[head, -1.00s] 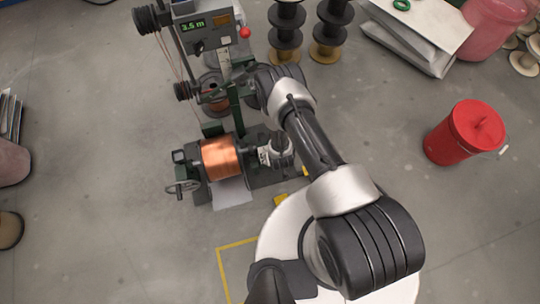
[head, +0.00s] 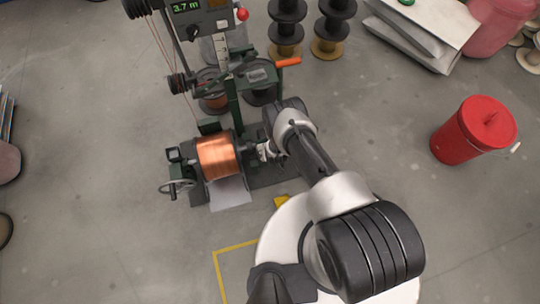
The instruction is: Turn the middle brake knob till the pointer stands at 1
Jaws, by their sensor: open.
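My gripper (head: 266,152) is in the head view, at the right end of the copper-wound spool (head: 217,157) on the green winding machine. It is small and partly covered by my own wrist. I take it as open; I cannot tell whether it touches anything. I cannot make out the middle brake knob, its pointer or its numbers. Supply spools (head: 214,102) stand on the machine above the wound spool, with thin copper wire running up on the left.
A display (head: 181,8) reads 3.7 m, with a red ball knob (head: 242,14) beside it. An orange handle (head: 288,62) sticks out to the right. Black spools (head: 286,30) stand behind. A red canister (head: 475,130) is at the right.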

